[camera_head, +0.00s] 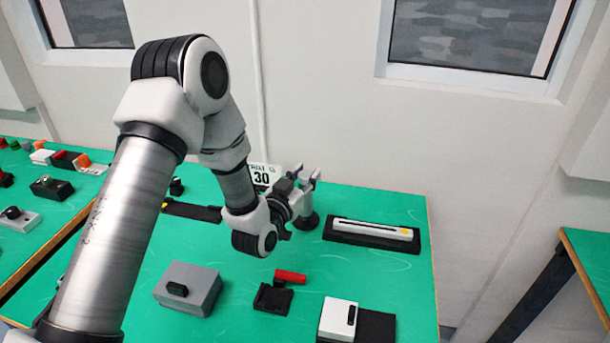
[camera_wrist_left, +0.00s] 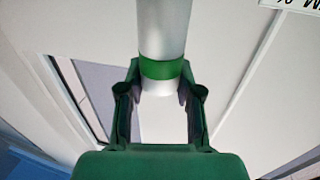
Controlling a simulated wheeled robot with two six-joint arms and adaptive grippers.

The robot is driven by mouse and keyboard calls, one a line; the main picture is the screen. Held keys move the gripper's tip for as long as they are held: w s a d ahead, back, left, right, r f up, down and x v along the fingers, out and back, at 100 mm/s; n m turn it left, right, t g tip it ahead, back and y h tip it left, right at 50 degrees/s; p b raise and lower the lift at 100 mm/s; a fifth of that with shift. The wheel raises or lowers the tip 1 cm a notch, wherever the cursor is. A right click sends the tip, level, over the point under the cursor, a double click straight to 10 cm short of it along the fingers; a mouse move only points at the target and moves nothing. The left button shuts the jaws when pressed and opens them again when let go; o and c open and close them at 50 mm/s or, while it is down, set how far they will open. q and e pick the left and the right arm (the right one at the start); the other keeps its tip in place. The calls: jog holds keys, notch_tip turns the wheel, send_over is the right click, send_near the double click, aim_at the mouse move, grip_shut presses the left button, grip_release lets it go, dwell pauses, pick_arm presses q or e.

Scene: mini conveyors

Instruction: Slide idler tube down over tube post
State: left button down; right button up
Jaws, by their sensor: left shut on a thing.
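The idler tube (camera_wrist_left: 163,30) is a pale grey cylinder with a green band near one end. In the left wrist view it lies between the two fingers of my left gripper (camera_wrist_left: 158,100), which are shut on it near the banded end. In the head view my left gripper (camera_head: 307,174) is over the back of the green table. A pale upright piece (camera_head: 302,206), apparently the tube, shows below it above a round black base (camera_head: 308,222). The tube post is not distinct, and I cannot tell whether the tube is around it. My right gripper is out of view.
A white bar in a black tray (camera_head: 341,238) lies to the right. A grey block (camera_head: 188,283), a black block (camera_head: 272,299) with a red cylinder (camera_head: 291,276), and a white box (camera_head: 338,318) stand nearer. A sign marked 30 (camera_head: 262,177) stands behind my arm.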

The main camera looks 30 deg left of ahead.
pick_arm(q)
jog(key=shift+f+b, duration=0.7)
jog(key=shift+f, duration=0.2)
jog(key=c, duration=0.7)
grip_release()
jog(key=s, duration=0.7)
jog(key=shift+s+d, duration=0.1)
jog(key=shift+s, duration=0.15)
